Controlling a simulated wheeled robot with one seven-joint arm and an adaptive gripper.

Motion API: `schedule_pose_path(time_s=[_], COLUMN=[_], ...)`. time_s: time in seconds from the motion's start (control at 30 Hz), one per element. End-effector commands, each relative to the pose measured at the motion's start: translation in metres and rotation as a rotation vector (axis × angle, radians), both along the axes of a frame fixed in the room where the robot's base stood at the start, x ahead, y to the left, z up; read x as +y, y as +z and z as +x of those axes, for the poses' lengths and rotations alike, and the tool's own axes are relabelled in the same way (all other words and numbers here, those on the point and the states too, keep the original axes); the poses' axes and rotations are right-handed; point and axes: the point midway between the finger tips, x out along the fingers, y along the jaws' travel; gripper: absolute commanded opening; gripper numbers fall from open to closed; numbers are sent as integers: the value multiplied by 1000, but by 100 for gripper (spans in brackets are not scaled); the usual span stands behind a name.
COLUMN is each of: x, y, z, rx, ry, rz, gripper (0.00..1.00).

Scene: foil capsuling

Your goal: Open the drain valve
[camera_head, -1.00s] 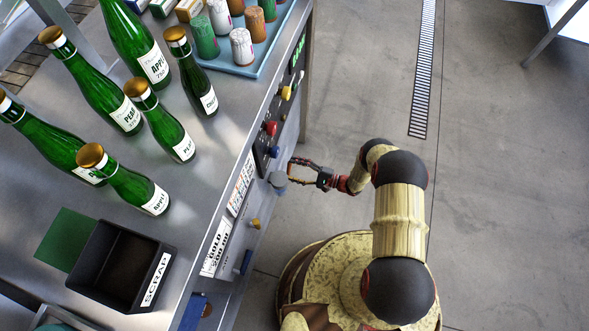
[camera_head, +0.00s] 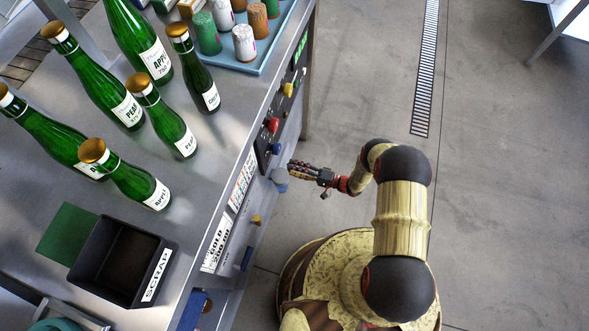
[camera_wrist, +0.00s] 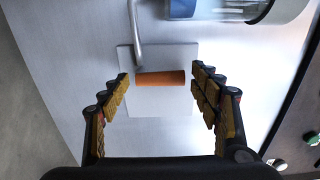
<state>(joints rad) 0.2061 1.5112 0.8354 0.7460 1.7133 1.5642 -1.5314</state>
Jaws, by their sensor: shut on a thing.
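In the wrist view, an orange cylindrical grip (camera_wrist: 160,78) lies crosswise in front of a pale square plate (camera_wrist: 165,105) on a metal panel. A bent metal rod (camera_wrist: 136,40) meets its left end; this looks like the valve's lever, but no label shows. My gripper (camera_wrist: 160,84) has its padded fingers at the two ends of the orange grip, shut on it. In the head view, my gripper (camera_head: 292,170) is at the bench's front face, close to a grey round part (camera_head: 279,177). The orange grip cannot be made out there.
The bench front carries a red knob (camera_head: 271,125), a yellow knob (camera_head: 287,89) and a blue handle (camera_head: 246,258). Green bottles (camera_head: 166,125), a black scrap bin (camera_head: 125,262) and a blue tray (camera_head: 268,62) stand on top.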

Motion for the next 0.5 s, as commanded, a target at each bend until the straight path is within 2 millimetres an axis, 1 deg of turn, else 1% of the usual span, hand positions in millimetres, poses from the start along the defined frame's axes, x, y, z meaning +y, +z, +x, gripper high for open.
schedule_pose_path(time_s=[0.4,0.43,0.5], x=[1,1,1], y=[-1,-1,-1], z=[-1,-1,-1], rx=[-5,-5,-5], ry=[1,2,1], rz=[-3,-3,-3], gripper=[38,64,68])
